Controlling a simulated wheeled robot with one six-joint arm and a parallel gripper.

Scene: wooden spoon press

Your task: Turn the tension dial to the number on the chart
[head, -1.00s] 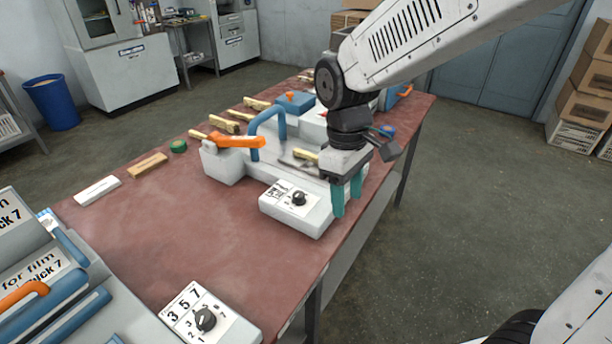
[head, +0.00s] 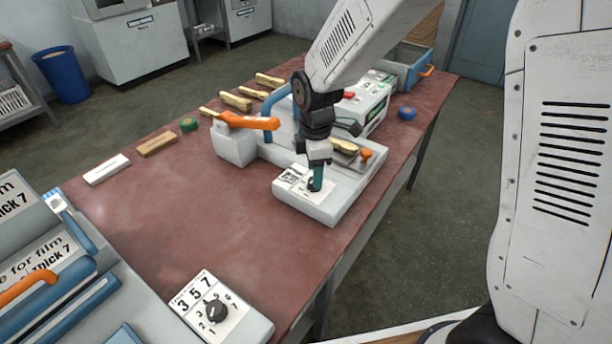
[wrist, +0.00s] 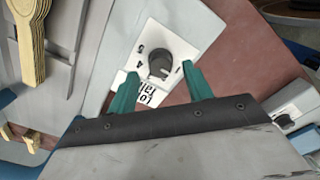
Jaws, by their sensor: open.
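The press (head: 235,145) has a white dial panel at its front with a black tension dial (wrist: 158,65). In the wrist view the dial has a pale pointer mark and a few digits around it. A printed label (wrist: 152,95) beside it is partly cut off by my gripper. My gripper (head: 317,188) is over this panel, fingers pointing down. In the wrist view its two teal fingers (wrist: 160,72) are spread, one on each side of the dial. I cannot tell whether they touch it. In the head view the fingers mostly hide the dial.
A second machine at the lower left carries a similar dial (head: 215,309) with large 3 5 7 print and a sign (head: 40,255) reading "Thick 7". Wooden spoons (head: 235,102), a green roll (head: 189,124) and a blue roll (head: 407,113) lie on the red table (head: 175,215).

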